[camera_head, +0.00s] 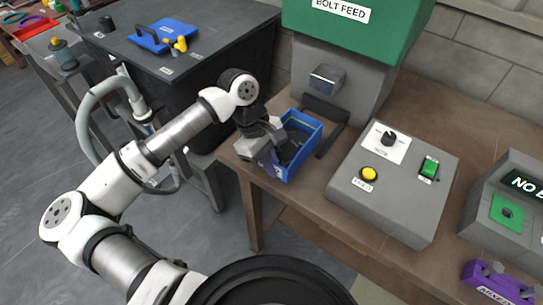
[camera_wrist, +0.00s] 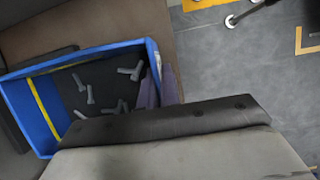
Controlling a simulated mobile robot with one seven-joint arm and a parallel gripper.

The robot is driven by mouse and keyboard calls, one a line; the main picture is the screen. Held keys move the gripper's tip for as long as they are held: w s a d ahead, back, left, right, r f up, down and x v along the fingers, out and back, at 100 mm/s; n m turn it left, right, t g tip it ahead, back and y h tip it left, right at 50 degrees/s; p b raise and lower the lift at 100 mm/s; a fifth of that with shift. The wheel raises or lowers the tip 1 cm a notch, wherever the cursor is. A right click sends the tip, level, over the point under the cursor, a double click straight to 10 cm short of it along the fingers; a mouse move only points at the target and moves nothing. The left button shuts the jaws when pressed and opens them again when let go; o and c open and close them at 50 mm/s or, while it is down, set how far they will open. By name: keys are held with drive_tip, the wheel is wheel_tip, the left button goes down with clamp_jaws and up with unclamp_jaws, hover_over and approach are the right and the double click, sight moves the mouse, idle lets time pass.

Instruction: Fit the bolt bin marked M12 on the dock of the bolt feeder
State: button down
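A blue open bin (camera_head: 305,129) is at the table's left edge, in front of the bolt feeder (camera_head: 345,75). In the wrist view the bin (camera_wrist: 28,110) holds several grey bolts and has a yellow stripe inside. Its mark is not readable. My gripper (camera_head: 275,146) is at the bin's near left wall. In the wrist view, purplish finger-like parts lie against that wall, one on each side, but whether they pinch it is unclear. Dark rails (camera_head: 331,141) lie below the feeder's spout beside the bin, which hides part of that area.
A grey control box (camera_head: 390,205) with a knob, yellow button and green switch stands right of the bin. A grey display unit (camera_head: 515,200) and a purple block (camera_head: 498,287) are farther right. A black table (camera_head: 210,50) at the left carries a blue item (camera_head: 165,35) and yellow pieces.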

sight(297, 149)
drive_tip(key=shift+w+d+f+b, duration=0.1)
drive_tip(key=shift+w+d+b, duration=0.55)
drive_tip(key=shift+w+d, duration=0.55)
drive_tip(key=shift+w+d+r+b, duration=0.1)
drive_tip(key=shift+w+d+b, duration=0.6)
drive_tip(key=shift+w, duration=0.85)
drive_tip(key=shift+w+d+f+b, duration=0.1)
drive_tip(key=shift+w+d+b, duration=0.5)
drive_tip(key=shift+w+d, duration=0.6)
drive_tip(key=shift+w+a, duration=0.15)
drive_tip(key=shift+b, duration=0.9)
drive_tip(key=shift+f+b, duration=0.45)
drive_tip(key=shift+b, duration=0.25)
drive_tip(key=c, duration=1.5)
unclamp_jaws()
drive_tip(key=shift+c, duration=0.2)
drive_tip(key=b+v, duration=0.2)
drive_tip(key=v, duration=1.2)
drive_tip(key=shift+s, duration=0.2)
